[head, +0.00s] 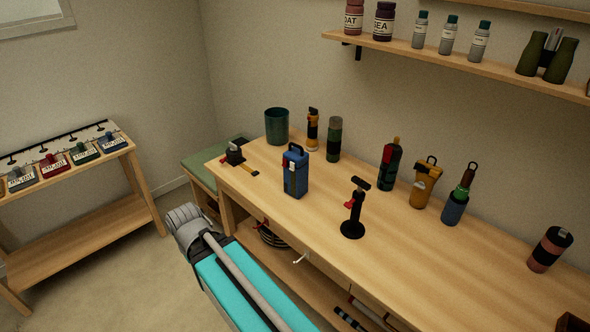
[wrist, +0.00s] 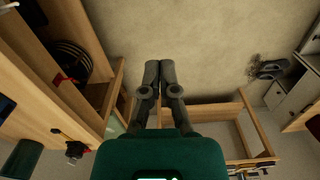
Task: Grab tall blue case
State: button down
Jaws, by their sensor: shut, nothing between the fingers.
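The tall blue case (head: 296,172) stands upright on the wooden workbench in the head view, near its left part. It has a dark top handle and a red patch on its upper left side. In the wrist view my gripper (wrist: 159,66) is shut, with its grey fingertips together and nothing between them. It is over the floor off the bench, apart from the case. In the head view my arm is in front of the bench, to the lower left of the case; the fingers cannot be made out there.
The workbench (head: 445,248) also holds a black stand (head: 353,210) right of the case, a dark green bin (head: 277,126) behind it, and several flasks and torches along the back. A wall shelf (head: 455,67) hangs above. A low wooden rack (head: 85,228) stands left, with open floor between.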

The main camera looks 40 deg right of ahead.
aim_at(296, 169)
jog(key=c, duration=1.3)
grip_release()
jog(key=shift+c, duration=0.2)
jog(key=o, duration=0.4)
jog(key=shift+w+d+f, duration=0.1)
jog(key=shift+d+f, duration=0.05)
jog(key=shift+d, duration=0.05)
jog(key=o, duration=0.8)
jog(key=w+d+h+b, duration=0.1)
jog(key=d, duration=0.1)
jog(key=w+d+f+h+b, duration=0.1)
jog(key=d, duration=0.1)
jog(key=w+d+f+h+b, duration=0.1)
jog(key=d, duration=0.1)
jog(key=shift+w+d+f+t, duration=0.1)
jog(key=shift+f+t, duration=0.1)
jog(key=shift+t, duration=0.1)
jog(key=shift+w+d+r+n+t+h+b, duration=0.6)
jog(key=shift+w+d+h+b, duration=1.6)
jog(key=shift+d, duration=2.15)
jog(key=shift+w+d+r+n+t+h+b, duration=0.2)
jog(key=shift+w+d+r+h+b, duration=0.75)
jog(key=shift+w+d+h+b, duration=2.35)
jog(key=shift+w+d+r+n+t+h+b, duration=0.2)
jog(key=shift+w+d+r+t+h+b, duration=0.95)
jog(key=shift+d, duration=4.25)
jog(key=shift+s+f+g+h, duration=0.45)
jog(key=shift+s+g+h, duration=0.2)
jog(key=shift+s+h, duration=0.1)
